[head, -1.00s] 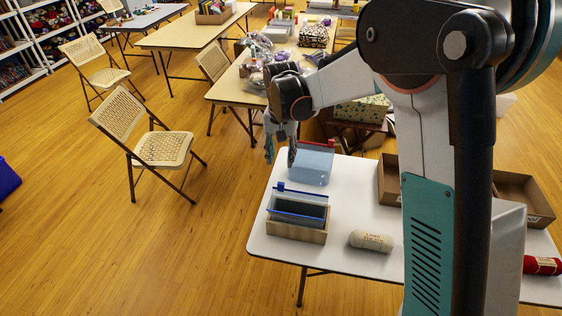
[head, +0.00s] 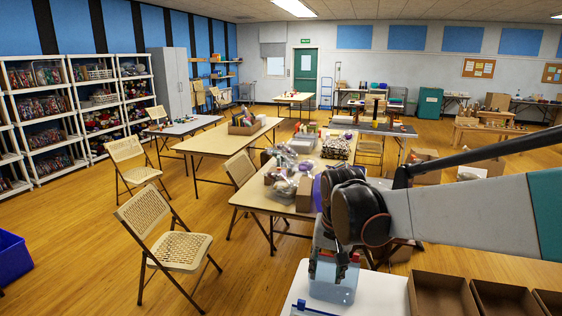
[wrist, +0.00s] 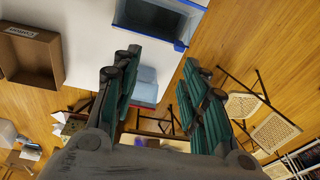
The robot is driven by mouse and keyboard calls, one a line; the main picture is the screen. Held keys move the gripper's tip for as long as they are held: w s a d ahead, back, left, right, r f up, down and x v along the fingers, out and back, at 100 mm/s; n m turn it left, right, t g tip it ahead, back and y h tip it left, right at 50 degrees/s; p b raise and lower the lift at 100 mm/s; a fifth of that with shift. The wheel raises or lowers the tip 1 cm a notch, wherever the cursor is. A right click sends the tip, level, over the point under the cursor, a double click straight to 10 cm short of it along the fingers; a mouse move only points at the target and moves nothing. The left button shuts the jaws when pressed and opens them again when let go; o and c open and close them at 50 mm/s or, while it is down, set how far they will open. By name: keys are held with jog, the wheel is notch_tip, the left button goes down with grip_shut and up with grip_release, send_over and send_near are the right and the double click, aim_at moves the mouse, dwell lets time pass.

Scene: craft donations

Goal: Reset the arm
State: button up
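My gripper (head: 328,262) hangs at the end of my arm, above the near white table (head: 376,290) in the head view. In the wrist view my gripper (wrist: 158,75) shows two green-padded fingers spread wide apart, with nothing between them in its grasp. A clear bluish container with a red edge (head: 333,288) stands on the white table, below and behind the fingers in the head view. It also shows past the fingers in the wrist view (wrist: 146,86). A blue-rimmed container (wrist: 152,22) lies farther up in the wrist view; only its blue edge (head: 312,309) shows in the head view.
Open brown cardboard boxes (head: 440,292) stand on the right of the white table. A cream table with bagged items (head: 270,200) is behind it. Folding chairs (head: 172,245) and a blue bin (head: 14,258) stand at left, with free wooden floor between.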

jog(key=s+d+f+n+t+b, duration=0.1)
jog(key=s+d+t+b, duration=0.1)
jog(key=s, duration=0.8)
jog(key=s+d+f+n+t+b, duration=0.1)
jog(key=s+d+f+t+b, duration=0.1)
jog(key=s+d, duration=0.4)
jog(key=s+t+b, duration=0.1)
jog(key=s+b, duration=0.1)
jog(key=s, duration=0.3)
jog(key=shift+d+n, duration=0.3)
jog(key=shift+d, duration=0.05)
jog(key=shift+d, duration=0.1)
dwell(0.9)
